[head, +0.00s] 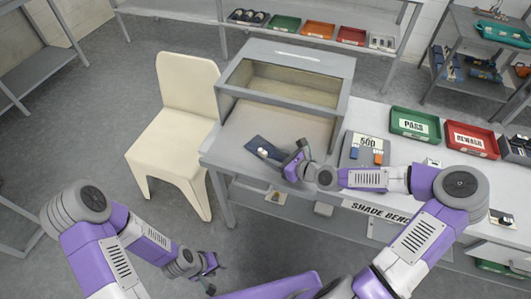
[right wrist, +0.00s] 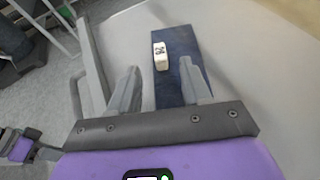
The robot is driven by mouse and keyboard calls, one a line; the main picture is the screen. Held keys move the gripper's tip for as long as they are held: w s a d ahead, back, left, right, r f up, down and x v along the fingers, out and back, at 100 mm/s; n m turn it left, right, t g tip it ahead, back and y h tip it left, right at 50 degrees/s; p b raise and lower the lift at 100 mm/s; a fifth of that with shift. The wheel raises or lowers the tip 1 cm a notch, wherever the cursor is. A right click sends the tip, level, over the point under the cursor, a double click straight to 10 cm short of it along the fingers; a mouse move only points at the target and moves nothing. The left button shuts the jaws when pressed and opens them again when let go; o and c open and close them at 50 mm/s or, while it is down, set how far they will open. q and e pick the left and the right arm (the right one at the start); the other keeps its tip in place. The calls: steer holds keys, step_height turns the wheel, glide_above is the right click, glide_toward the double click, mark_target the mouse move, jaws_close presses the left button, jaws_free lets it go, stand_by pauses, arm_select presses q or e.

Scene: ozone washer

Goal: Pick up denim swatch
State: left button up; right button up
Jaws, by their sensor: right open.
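The denim swatch (head: 258,145) is a flat dark blue strip lying on the bench top (head: 232,135); it also shows in the right wrist view (right wrist: 182,45). A small white block with dark marks (right wrist: 160,56) rests on it, near its left edge in the wrist view. My right gripper (head: 287,160) is at the swatch's right end in the head view. In the wrist view its fingers (right wrist: 160,78) are open and empty, with the swatch's near part showing between them. My left gripper (head: 210,270) hangs low over the floor, away from the bench; its jaw opening is unclear.
A grey open-front booth (head: 288,52) stands behind the swatch. A grey board marked 500 (head: 368,143) with small swatches, a green PASS tray (head: 393,119) and a red REWASH tray (head: 449,132) are to the right. A cream chair (head: 180,120) stands left of the bench.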

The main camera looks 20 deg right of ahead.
mark_target(263, 151)
steer(key=b+x, duration=0.2)
steer(key=x, duration=0.1)
steer(key=shift+w+a, duration=0.25)
steer(key=shift+w, duration=0.05)
steer(key=shift+w+a+f, duration=0.2)
steer(key=shift+w+a, duration=0.15)
steer(key=shift+w, duration=0.25)
steer(key=shift+c, duration=0.5)
jaws_close()
